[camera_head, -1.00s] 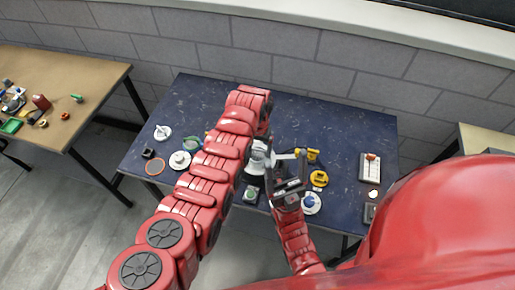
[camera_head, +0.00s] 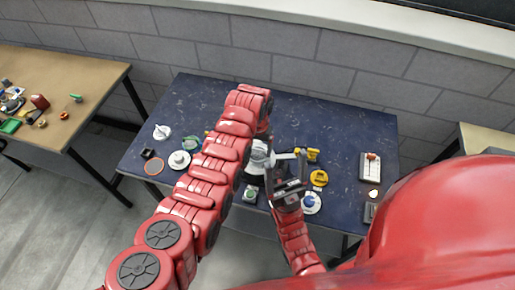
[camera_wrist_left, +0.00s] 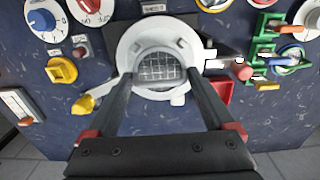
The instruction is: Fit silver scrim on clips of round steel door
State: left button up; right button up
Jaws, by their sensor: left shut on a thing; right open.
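The silver scrim (camera_wrist_left: 160,66), a round mesh disc, lies between the fingertips of my left gripper (camera_wrist_left: 160,77), which is shut on it. The pale round steel door (camera_wrist_left: 137,39) surrounds the scrim in the left wrist view, with small clips on its ring. I cannot tell whether the scrim touches the clips. In the head view the door (camera_head: 258,157) is partly hidden by my left arm, and my left gripper is mostly covered. My right gripper (camera_head: 289,170) is open, with its fingers near the door's right side arm.
A yellow part (camera_head: 319,178) and a blue dial (camera_head: 310,202) sit right of the door. A white switch box (camera_head: 370,167) is further right. White round parts (camera_head: 179,160) and an orange ring (camera_head: 153,167) lie left. The blue table (camera_head: 335,125) is clear at the back.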

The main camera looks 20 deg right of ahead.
pick_arm(q)
jog(key=shift+f, duration=0.2)
jog(key=shift+f+b, duration=0.25)
jog(key=shift+b, duration=0.3)
jog(key=shift+f+b, duration=0.65)
jog(key=shift+b, duration=0.25)
dwell(1.4)
jog(key=o, duration=1.1)
jog(key=shift+r, duration=0.1)
jog(key=shift+w+r+p, duration=0.1)
jog(key=shift+r+p, duration=0.55)
jog(key=shift+r, duration=0.7)
jog(key=shift+r+p, duration=0.45)
jog(key=shift+r, duration=1.9)
